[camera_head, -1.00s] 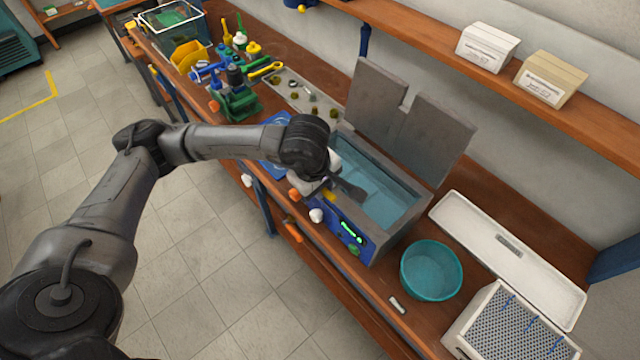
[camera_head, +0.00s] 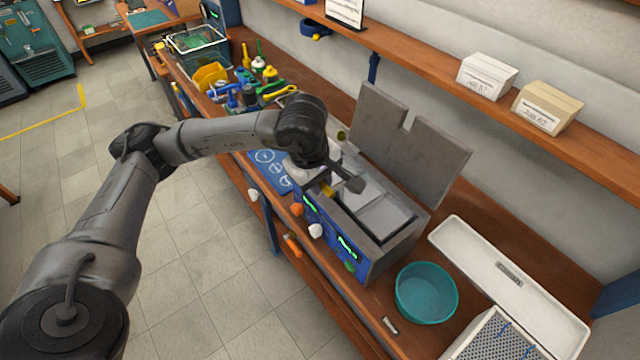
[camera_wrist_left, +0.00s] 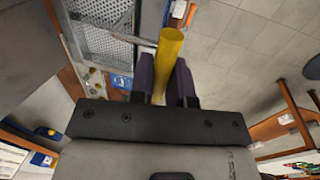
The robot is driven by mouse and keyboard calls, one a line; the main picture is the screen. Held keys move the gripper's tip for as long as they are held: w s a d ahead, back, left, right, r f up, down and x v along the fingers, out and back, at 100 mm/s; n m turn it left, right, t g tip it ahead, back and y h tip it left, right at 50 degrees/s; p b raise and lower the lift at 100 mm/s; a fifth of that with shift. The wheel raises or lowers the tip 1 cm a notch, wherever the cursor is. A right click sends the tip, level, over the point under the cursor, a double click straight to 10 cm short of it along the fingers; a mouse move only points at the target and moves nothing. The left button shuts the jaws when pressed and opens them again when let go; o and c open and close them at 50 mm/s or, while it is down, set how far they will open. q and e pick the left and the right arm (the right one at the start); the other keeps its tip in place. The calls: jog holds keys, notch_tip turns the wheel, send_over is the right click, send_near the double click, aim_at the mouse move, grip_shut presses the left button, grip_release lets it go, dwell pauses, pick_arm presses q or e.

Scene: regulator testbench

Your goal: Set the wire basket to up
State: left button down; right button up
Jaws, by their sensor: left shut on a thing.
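The wire basket (camera_head: 388,213) shows as grey panels filling the opening of the tank (camera_head: 408,238), near its rim. In the left wrist view the basket (camera_wrist_left: 105,42) shows its perforated metal. Its yellow handle (camera_wrist_left: 170,48) lies between the two dark fingers of my left gripper (camera_wrist_left: 166,82), which is shut on it. In the head view, my left gripper (camera_head: 340,182) is over the tank's left end, and a bit of the yellow handle (camera_head: 327,190) shows below it. The wrist hides part of the basket. My right gripper is out of view.
The tank's grey lid (camera_head: 425,155) stands open behind it. A teal bowl (camera_head: 427,293), a white tray (camera_head: 510,275) and a perforated box (camera_head: 500,340) are to the right. Tools and bottles (camera_head: 250,85) crowd the bench at the left. A shelf (camera_head: 430,65) runs above.

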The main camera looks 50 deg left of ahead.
pick_arm(q)
jog(key=c, duration=1.2)
grip_release()
jog(key=shift+r, duration=0.3)
jog(key=shift+o, duration=0.5)
jog(key=shift+f, duration=0.1)
notch_tip(320, 180, up, 14)
jog(key=s, duration=0.2)
jog(key=shift+s+f+b, duration=0.25)
jog(key=shift+s+b, duration=0.05)
jog(key=shift+s, duration=0.05)
jog(key=shift+a, duration=0.1)
